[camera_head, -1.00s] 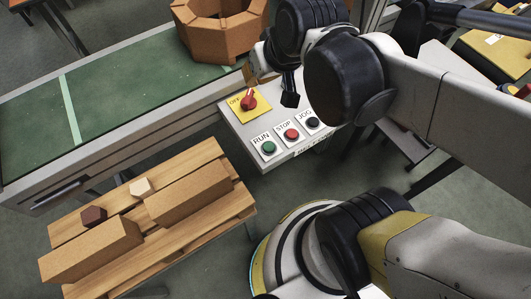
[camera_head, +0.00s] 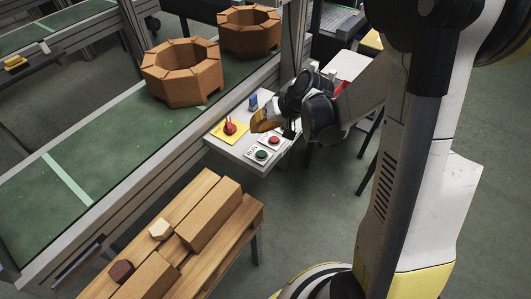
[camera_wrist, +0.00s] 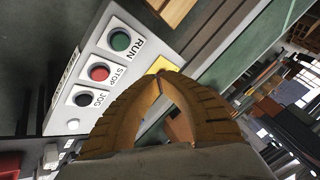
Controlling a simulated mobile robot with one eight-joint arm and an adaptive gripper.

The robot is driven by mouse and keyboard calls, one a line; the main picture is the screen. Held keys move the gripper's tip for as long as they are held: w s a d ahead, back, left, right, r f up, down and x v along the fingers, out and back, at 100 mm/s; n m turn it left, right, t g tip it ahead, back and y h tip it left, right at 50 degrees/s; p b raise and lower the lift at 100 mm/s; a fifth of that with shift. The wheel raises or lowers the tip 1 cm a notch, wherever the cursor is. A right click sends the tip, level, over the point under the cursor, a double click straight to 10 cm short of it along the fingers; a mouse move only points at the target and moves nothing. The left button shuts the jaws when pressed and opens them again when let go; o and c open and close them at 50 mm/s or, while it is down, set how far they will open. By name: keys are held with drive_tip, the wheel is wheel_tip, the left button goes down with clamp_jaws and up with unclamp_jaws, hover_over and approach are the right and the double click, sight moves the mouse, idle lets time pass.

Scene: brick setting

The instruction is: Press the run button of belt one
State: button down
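The control panel (camera_head: 225,147) stands beside the green conveyor belt, and I cannot read its belt number. Its green RUN button (camera_head: 262,155) sits at the near corner, with the red STOP button (camera_head: 274,140) beside it. In the wrist view the green RUN button (camera_wrist: 120,41), red STOP button (camera_wrist: 99,73) and black JOG button (camera_wrist: 82,99) form a row left of my fingers. My gripper (camera_head: 258,122) is above the panel, apart from the green button. In the wrist view my gripper (camera_wrist: 160,76) has its tan fingertips together, with nothing between them.
A red rotary switch (camera_head: 229,126) on a yellow plate is close to my gripper. Octagonal brick rings (camera_head: 182,72) stand on the green belt (camera_head: 110,135). A wooden pallet (camera_head: 240,224) with brick blocks stands in front. Open floor (camera_head: 310,215) lies right of the pallet.

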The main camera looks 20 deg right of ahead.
sight(258, 152)
drive_tip(key=shift+w, duration=0.15)
drive_tip(key=shift+f, duration=0.15)
wheel_tip(258, 152, down, 9)
drive_tip(key=b, duration=0.7)
drive_tip(key=shift+r, duration=0.2)
idle(1.1)
drive_tip(key=shift+f+b, duration=0.4)
drive_tip(key=shift+b, duration=0.1)
